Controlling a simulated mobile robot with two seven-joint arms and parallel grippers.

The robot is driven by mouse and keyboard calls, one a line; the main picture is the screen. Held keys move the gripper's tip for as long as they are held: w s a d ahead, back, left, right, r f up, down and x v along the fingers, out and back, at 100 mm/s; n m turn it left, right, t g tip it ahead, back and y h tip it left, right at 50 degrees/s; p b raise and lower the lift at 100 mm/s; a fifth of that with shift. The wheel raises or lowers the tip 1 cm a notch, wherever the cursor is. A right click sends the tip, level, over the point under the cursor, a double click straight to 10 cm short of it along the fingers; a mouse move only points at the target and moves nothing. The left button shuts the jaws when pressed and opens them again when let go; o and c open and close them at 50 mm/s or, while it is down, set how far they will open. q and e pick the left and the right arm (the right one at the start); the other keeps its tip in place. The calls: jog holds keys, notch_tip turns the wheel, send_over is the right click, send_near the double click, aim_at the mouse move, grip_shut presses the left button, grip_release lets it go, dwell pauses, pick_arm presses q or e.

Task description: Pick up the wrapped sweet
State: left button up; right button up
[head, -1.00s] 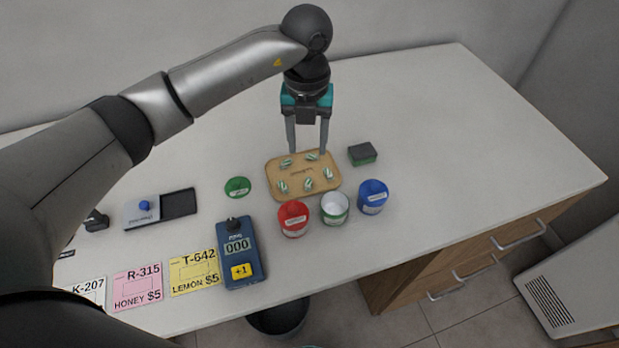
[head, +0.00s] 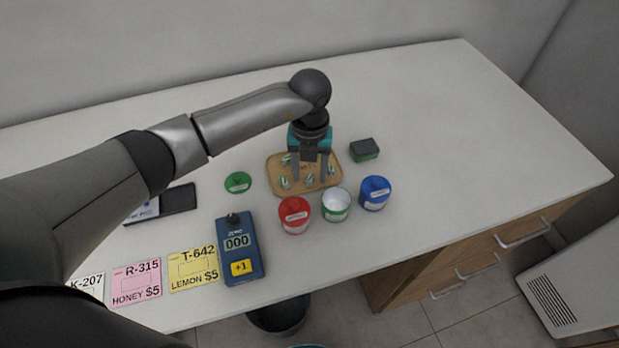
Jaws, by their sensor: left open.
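Several green-and-white wrapped sweets, such as one at the front left (head: 285,183), lie on a tan wooden tray (head: 274,168). My left gripper (head: 309,181) points down over the tray with its two fingers apart. A sweet (head: 309,180) shows between or just in front of the fingertips; I cannot tell whether they touch it. Another sweet (head: 331,170) lies to the right of the fingers. The gripper and fingers hide part of the back of the tray. My right gripper is not in view.
Red (head: 295,216), white-and-green (head: 336,205) and blue (head: 375,193) tubs stand in front of the tray. A green lid (head: 237,182) lies left, a dark-topped green box (head: 364,150) right. A blue counter device (head: 240,250) and price cards (head: 193,270) are at the front left.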

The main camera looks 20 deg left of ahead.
pick_arm(q)
grip_shut()
dwell(0.3)
dwell(0.4)
